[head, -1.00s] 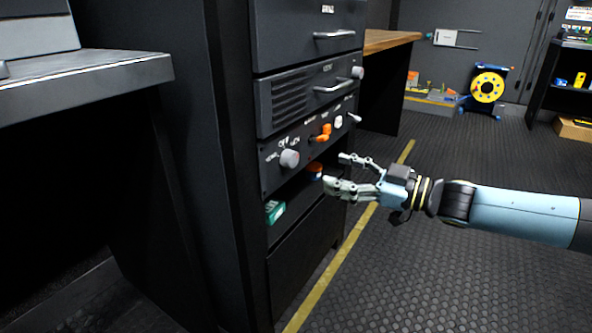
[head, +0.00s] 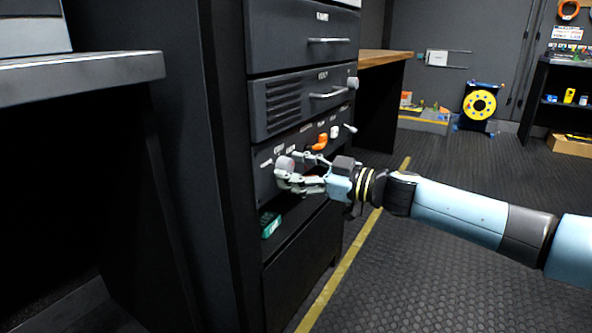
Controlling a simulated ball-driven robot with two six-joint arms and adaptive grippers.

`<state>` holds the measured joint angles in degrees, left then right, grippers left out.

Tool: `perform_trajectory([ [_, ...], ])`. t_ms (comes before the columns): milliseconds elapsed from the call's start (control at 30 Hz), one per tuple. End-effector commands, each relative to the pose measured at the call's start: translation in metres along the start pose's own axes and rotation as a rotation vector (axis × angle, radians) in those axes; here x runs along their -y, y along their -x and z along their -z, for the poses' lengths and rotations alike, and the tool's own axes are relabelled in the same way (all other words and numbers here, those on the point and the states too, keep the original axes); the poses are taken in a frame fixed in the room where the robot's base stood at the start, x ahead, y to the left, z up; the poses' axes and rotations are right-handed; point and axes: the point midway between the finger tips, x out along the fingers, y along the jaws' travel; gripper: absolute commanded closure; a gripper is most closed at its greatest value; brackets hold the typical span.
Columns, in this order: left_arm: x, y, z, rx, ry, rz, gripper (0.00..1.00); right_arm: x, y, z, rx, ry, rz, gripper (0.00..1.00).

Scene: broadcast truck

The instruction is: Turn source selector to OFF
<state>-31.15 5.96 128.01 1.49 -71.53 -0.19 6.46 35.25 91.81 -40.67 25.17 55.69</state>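The source selector seems to be the round grey knob (head: 285,163) at the left of the dark control panel (head: 265,182) in the rack. Small white labels stand above it, too small to read surely, and its pointer direction does not show. My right gripper (head: 291,168) is at the knob, coming from the right. Its fingers are spread, one below the knob and one to its upper right. I cannot tell whether they touch it. The gripper hides part of the panel and the knob's lower edge. My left gripper is not in view.
An orange handle (head: 319,143), a white knob (head: 335,132) and a small lever (head: 350,128) sit right of the selector. Drawer handles (head: 329,92) jut out above. A green box (head: 270,225) lies on the shelf below. The floor right of the rack is clear.

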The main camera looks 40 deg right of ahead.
Motion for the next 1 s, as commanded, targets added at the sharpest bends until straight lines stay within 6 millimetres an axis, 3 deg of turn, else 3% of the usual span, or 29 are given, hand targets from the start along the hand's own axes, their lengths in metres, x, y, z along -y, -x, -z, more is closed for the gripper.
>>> perform_trajectory([
  [33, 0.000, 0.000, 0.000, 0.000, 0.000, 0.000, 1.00, 0.000, 0.000, 0.000, 0.000, 0.000, 0.000, 0.53],
  [367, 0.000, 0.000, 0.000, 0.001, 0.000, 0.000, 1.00, 0.000, 0.000, 0.000, 0.000, 0.000, 0.001, 0.96],
  [733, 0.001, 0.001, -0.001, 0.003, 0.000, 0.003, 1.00, 0.000, 0.000, 0.001, 0.002, 0.068, 0.002, 0.96],
  [1000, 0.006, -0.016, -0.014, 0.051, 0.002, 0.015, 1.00, -0.001, 0.000, 0.003, 0.011, 0.260, 0.004, 0.96],
])
